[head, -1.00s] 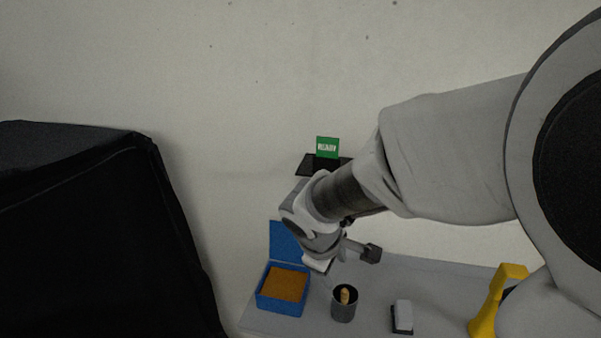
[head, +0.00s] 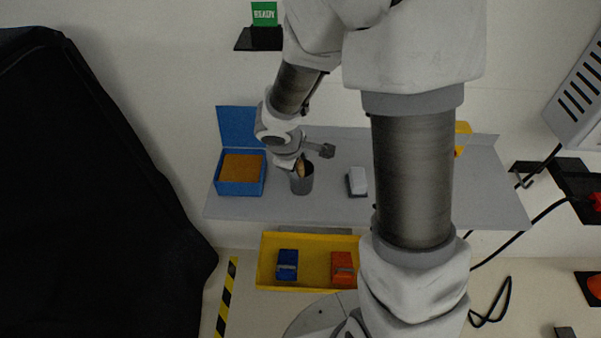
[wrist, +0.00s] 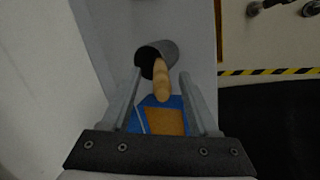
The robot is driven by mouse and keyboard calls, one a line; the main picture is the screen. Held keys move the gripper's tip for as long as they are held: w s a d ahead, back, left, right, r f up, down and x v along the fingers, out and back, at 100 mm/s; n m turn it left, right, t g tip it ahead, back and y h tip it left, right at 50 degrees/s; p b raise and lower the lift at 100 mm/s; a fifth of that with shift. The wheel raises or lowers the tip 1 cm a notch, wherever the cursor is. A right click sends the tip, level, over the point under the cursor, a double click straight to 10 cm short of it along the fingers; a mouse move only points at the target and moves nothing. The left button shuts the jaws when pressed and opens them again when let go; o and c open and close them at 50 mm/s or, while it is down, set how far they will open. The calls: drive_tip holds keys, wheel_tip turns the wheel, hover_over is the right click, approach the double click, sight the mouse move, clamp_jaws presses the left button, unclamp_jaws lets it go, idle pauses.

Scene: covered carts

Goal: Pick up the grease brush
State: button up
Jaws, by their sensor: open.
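The grease brush appears to be the tan wooden handle (head: 301,169) standing in a dark grey cup (head: 302,185) on the grey bench. In the wrist view the handle (wrist: 162,82) sticks out of the cup (wrist: 155,52) toward the camera, its lower end hidden inside. My gripper (wrist: 160,73) is open, with one finger on each side of the handle in that view. I cannot tell whether either finger touches it. In the head view my gripper sits right at the cup's top left, and its fingers are hard to make out.
A blue open-lidded box (head: 218,188) with orange-brown contents stands left of the cup. A white-topped block (head: 358,182) is to the right on the grey bench (head: 330,212). A yellow tray (head: 314,283) with blue and orange items lies below. A black-covered cart (head: 90,190) fills the left.

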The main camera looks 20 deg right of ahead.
sight(301, 173)
drive_tip(key=shift+x, duration=1.3)
clamp_jaws()
